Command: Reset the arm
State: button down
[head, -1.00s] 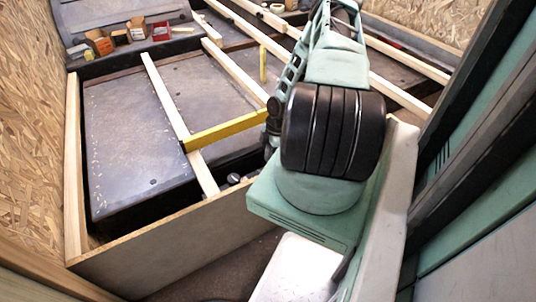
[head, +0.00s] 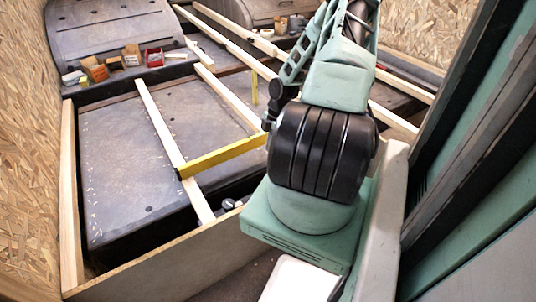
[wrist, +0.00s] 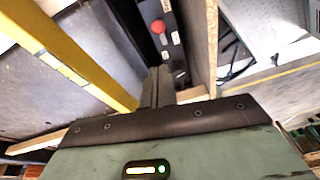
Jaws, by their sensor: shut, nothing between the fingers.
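My arm, green with black joint bands, rises in the right middle of the head view, and its far end is hidden there behind its own links. My gripper (wrist: 157,88) shows in the wrist view, with its fingers together and nothing between them. A yellow bar (head: 222,156) lies across the wooden slats in the head view. The yellow bar (wrist: 75,62) also runs diagonally at the upper left of the wrist view, left of my gripper and apart from it.
Wooden slats (head: 160,125) span dark panels (head: 125,165). A wooden front board (head: 165,255) edges the frame. The wrist view shows a red knob (wrist: 158,27).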

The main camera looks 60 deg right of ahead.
jog(key=shift+d+r, duration=0.1)
jog(key=shift+r, duration=0.65)
jog(key=w+a+r+g, duration=0.1)
jog(key=w+a+r, duration=0.3)
jog(key=a, duration=0.3)
jog(key=w+a+r+h, duration=0.1)
jog(key=w+a+r, duration=0.35)
jog(key=a, duration=0.25)
jog(key=w+a+r+g, duration=0.1)
jog(key=w+a+r, duration=0.35)
jog(key=a, duration=0.25)
jog(key=s+a+r+h, duration=0.15)
jog(key=a+r, duration=0.45)
jog(key=a, duration=0.6)
jog(key=s+a+r+m, duration=0.1)
jog(key=s+a+r, duration=0.3)
jog(key=s+a, duration=0.55)
jog(key=s+a+r+m, duration=0.1)
jog(key=s+a+r, duration=0.4)
jog(key=s+a, duration=0.45)
notch_tip(320, 180, up, 18)
jog(key=w+p, duration=0.1)
jog(key=p, duration=1.7)
jog(key=shift+a+t, duration=0.3)
jog(key=shift+t, duration=0.1)
